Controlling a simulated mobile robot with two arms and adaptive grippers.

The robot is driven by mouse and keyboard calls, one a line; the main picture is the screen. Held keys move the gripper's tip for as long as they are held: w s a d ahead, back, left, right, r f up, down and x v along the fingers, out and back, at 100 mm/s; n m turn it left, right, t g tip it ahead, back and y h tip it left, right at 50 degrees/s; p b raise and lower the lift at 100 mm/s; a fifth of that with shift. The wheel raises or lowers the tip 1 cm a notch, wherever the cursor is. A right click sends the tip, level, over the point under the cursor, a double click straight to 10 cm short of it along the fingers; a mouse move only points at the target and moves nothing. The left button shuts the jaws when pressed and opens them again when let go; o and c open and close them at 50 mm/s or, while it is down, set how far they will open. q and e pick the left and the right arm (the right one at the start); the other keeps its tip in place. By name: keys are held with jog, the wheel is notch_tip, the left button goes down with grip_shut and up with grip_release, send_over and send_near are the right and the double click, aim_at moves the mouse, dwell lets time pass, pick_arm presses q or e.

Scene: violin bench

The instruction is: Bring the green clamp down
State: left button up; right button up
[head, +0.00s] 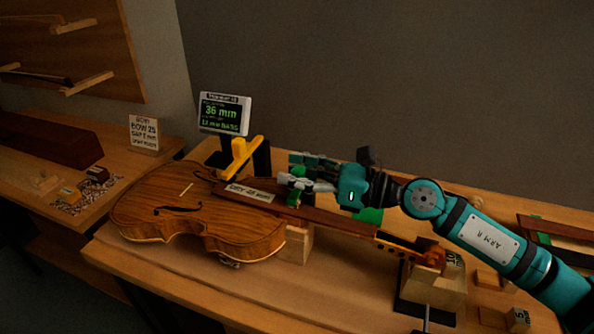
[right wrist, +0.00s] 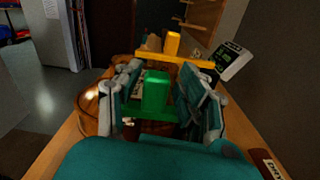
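The violin (head: 200,214) lies on its back on the bench, its neck pointing right. A yellow clamp (head: 239,155) stands across the body near the neck; it also shows in the right wrist view (right wrist: 172,45). My left gripper is not in view.
A small display (head: 224,114) reading 36 mm stands behind the violin. A wooden neck support (head: 297,244) and a scroll-end block (head: 447,290) stand on the bench (head: 185,277). Another green piece (head: 369,215) shows beside the neck. Small wooden blocks lie at the right.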

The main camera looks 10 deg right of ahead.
dwell(0.3)
jog(key=v, duration=1.2)
dwell(0.4)
